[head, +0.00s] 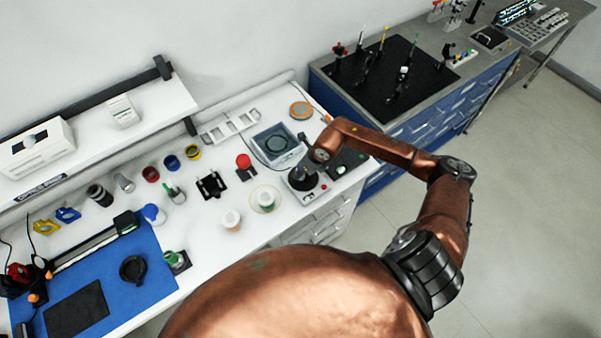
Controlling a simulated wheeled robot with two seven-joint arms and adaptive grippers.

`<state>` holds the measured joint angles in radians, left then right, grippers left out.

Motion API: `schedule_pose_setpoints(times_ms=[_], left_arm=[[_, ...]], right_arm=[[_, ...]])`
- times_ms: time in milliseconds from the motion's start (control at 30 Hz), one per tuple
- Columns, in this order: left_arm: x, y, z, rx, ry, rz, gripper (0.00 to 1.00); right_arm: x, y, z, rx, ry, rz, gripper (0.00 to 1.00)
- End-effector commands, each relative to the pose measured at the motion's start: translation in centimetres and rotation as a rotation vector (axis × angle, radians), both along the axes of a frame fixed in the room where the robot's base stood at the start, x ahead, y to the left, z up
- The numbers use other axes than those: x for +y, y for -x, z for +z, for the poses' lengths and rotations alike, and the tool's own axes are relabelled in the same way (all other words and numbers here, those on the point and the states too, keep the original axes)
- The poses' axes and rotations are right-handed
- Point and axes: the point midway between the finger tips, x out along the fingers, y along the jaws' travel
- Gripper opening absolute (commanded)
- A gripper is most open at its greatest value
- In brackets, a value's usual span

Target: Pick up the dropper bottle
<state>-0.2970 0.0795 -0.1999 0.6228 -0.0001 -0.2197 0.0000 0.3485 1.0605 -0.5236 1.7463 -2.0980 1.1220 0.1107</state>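A small bottle (174,192) with green on it and a narrow dark top stands upright at the middle of the white bench. It looks like the dropper bottle, but it is too small to be sure. My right arm reaches in from the right. Its dark gripper (304,175) is low over a small grey device at the right part of the bench, well to the right of that bottle. The fingers are too small and partly hidden, so I cannot tell whether they are open or hold anything. My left gripper is not in view.
Two round jars (232,220) (266,202) stand between the bottle and my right gripper. A black holder (211,186) and a red-topped item (243,163) are close by. A blue mat (150,285) covers the left. A shelf (160,105) overhangs the back.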

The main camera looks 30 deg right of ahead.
Motion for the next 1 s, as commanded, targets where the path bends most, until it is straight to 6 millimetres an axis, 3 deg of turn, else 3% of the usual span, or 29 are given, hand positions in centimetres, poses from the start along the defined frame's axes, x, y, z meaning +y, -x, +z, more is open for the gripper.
schedule_pose_setpoints(times_ms=[233,633,833,1000], left_arm=[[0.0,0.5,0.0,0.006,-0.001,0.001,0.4],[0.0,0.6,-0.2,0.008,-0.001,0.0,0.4],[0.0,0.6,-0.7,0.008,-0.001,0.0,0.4],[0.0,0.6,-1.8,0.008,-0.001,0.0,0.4]], right_arm=[[0.0,0.0,0.0,0.0,0.0,0.0,0.01],[-0.1,-0.1,0.8,-0.001,0.0,0.0,0.01],[-0.1,0.0,3.4,-0.003,0.002,0.001,0.01],[0.8,3.2,6.8,-0.004,0.005,0.005,0.01]])
